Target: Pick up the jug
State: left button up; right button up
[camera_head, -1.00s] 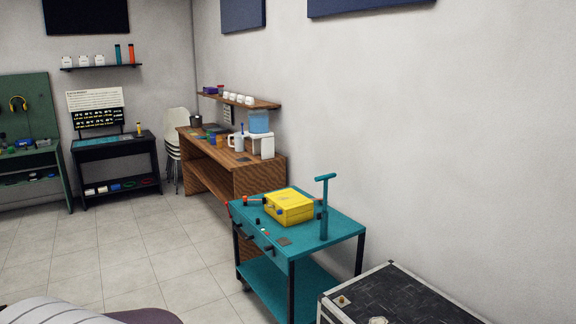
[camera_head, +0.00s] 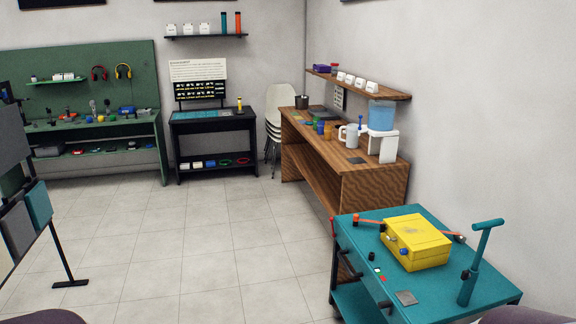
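A whitish jug (camera_head: 349,136) with a handle stands upright on the wooden counter (camera_head: 362,190) against the right wall. It is next to a white dispenser stand with a blue water container (camera_head: 381,115). A small blue upright item is just behind the jug. The jug is several steps away across the room. Neither of my grippers can be seen; only purple-grey rounded parts that look like mine show at the bottom left and bottom right edges.
A teal cart (camera_head: 437,278) with a yellow box (camera_head: 415,243) and a T-handled pump (camera_head: 480,262) stands at the near right, in front of the counter. Stacked chairs (camera_head: 277,128) stand beyond the counter. A board stand (camera_head: 38,210) is at the left. The tiled floor (camera_head: 210,240) between is clear.

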aim_at(352, 138)
jog(key=i, duration=2.4)
jog(key=i+z, duration=0.15)
jog(key=i, duration=0.35)
jog(key=i+j+z, duration=0.15)
jog(key=i, duration=0.35)
jog(key=i+j+z, duration=0.1)
jog(key=i, duration=0.4)
jog(key=i+j+z, duration=0.15)
jog(key=i+j, duration=0.15)
jog(key=i, duration=0.2)
jog(key=i+j+z, duration=0.15)
jog(key=i, duration=0.3)
jog(key=i+j+z, duration=0.15)
jog(key=i+j, duration=0.3)
jog(key=i, duration=0.05)
